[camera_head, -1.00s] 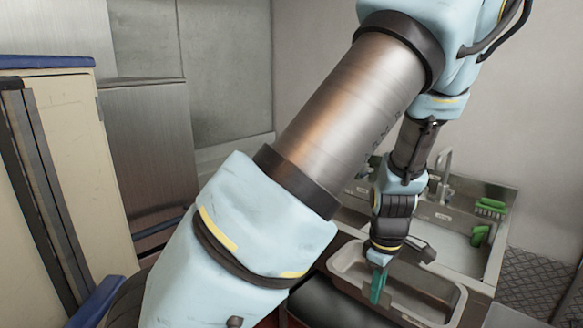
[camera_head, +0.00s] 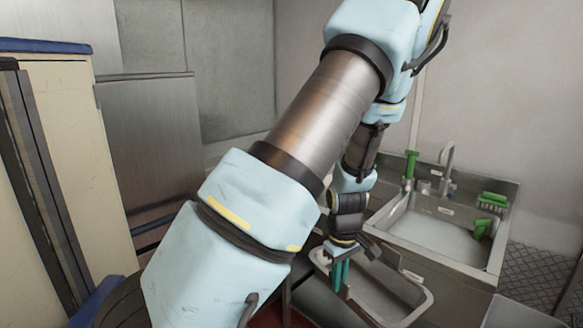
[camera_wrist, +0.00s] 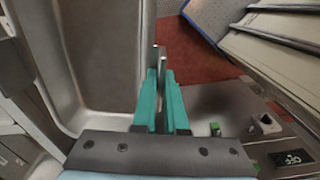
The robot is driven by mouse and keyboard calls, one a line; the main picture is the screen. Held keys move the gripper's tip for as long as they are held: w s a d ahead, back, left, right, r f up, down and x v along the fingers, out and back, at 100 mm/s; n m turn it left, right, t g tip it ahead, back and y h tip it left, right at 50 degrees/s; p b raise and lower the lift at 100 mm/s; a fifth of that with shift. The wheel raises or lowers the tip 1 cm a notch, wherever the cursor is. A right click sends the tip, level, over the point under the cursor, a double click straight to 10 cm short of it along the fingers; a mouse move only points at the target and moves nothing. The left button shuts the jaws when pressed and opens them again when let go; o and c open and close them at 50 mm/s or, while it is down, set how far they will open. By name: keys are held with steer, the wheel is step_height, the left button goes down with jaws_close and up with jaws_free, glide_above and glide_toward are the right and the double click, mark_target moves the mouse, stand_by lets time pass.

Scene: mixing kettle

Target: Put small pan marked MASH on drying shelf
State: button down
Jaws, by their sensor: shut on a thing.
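A rectangular grey metal pan (camera_head: 428,303) with rounded corners sits in front of the sink, and it also fills the left of the wrist view (camera_wrist: 100,50). No MASH mark is readable on it. My gripper (camera_head: 340,275) has its teal fingers pointing down at the pan's left rim. In the wrist view my gripper (camera_wrist: 161,95) is nearly closed, with the fingers at the pan's wall. It appears shut on that rim, though the contact is partly hidden by the fingers. I cannot identify a drying shelf in either view.
A steel sink (camera_head: 440,235) with a tap (camera_head: 447,160) stands behind the pan. A green brush (camera_head: 493,200) lies on its right edge. A cream cabinet (camera_head: 75,130) stands at the left. The wrist view shows reddish floor (camera_wrist: 190,50) beyond the fingers.

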steer(key=w+a+f+m+b, duration=0.1)
steer(key=w+a+f+m, duration=0.1)
steer(key=a, duration=0.5)
steer(key=w+a+f+m+b, duration=0.1)
steer(key=a+f+m, duration=0.1)
steer(key=a+f, duration=0.3)
steer(key=w+a+f+m+b, duration=0.1)
steer(key=w+a+f+m, duration=0.1)
steer(key=a, duration=0.7)
steer(key=shift+w+a+f+m, duration=0.25)
steer(key=shift+w+f+m, duration=0.05)
steer(key=shift+f, duration=0.4)
